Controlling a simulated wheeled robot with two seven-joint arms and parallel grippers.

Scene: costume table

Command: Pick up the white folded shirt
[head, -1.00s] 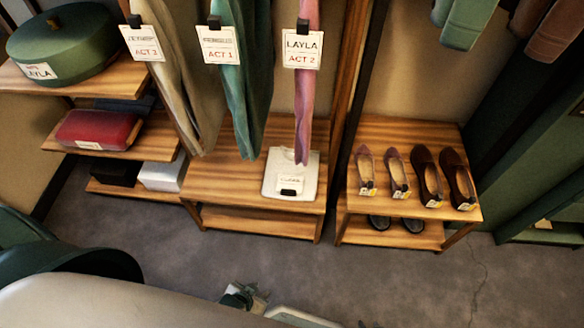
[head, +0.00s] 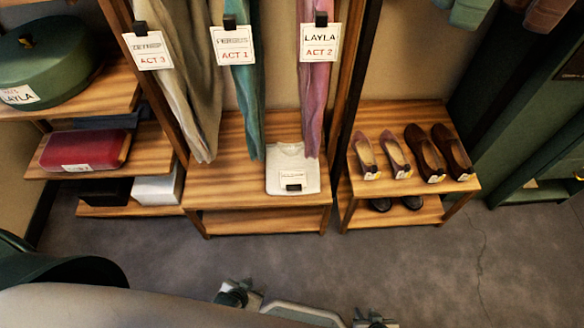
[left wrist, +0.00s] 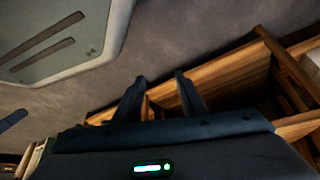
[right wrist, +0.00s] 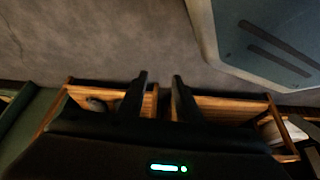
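The white folded shirt (head: 281,163) lies flat on the wooden top of the middle rack, at its right front. A label and a black clip are on its front part. The hanging pink garment (head: 313,100) comes down close behind it. My left gripper (left wrist: 160,77) is open, with an empty gap between its two dark fingers. My right gripper (right wrist: 159,75) is open and empty too. Both are low in front of the racks, apart from the shirt. In the head view only parts of my arms show at the bottom edge.
Beige and teal garments (head: 244,105) hang left of the pink one. Several shoes (head: 425,155) stand on the right rack, beyond an upright post. The left shelves hold a green hatbox (head: 45,70), a red case (head: 85,150) and a white box (head: 157,188). The grey floor in front is clear.

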